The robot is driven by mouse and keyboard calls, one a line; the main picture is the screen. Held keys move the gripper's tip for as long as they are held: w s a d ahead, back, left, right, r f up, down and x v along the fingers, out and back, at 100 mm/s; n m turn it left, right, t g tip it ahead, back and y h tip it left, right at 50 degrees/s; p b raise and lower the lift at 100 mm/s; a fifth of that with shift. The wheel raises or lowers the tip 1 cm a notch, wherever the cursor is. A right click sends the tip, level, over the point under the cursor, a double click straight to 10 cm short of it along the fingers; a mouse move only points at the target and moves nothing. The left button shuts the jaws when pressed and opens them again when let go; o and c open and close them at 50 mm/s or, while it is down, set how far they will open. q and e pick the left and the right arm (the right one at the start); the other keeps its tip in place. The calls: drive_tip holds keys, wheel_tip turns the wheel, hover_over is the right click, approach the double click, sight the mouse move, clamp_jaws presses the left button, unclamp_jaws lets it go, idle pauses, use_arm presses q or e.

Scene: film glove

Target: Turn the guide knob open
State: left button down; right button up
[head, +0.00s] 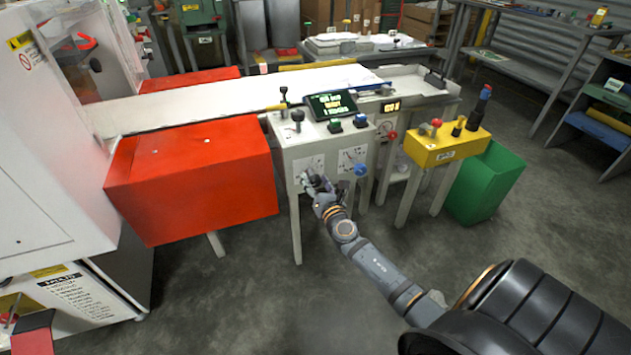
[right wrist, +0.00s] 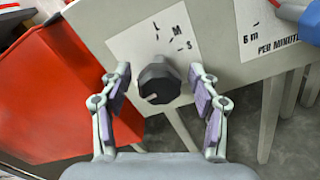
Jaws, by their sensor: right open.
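The guide knob is a black faceted knob (right wrist: 158,82) on the front of a grey control box (head: 283,150). A white card (right wrist: 150,40) marked L, M and S lies behind it. A pale mark shows on the knob's lower left in the right wrist view. My right gripper (right wrist: 158,95) is open, with one finger on each side of the knob and a gap visible on both sides. In the head view the right gripper (head: 312,184) is at the box's front and hides the knob. My left gripper is not in view.
A blue knob (head: 360,169) with a speed dial sits right of the gripper. A red guard box (head: 195,180) stands close on the left. A yellow button box (head: 445,147) and green bin (head: 487,185) are to the right. The floor in front is clear.

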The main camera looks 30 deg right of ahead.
drive_tip(key=v, duration=1.2)
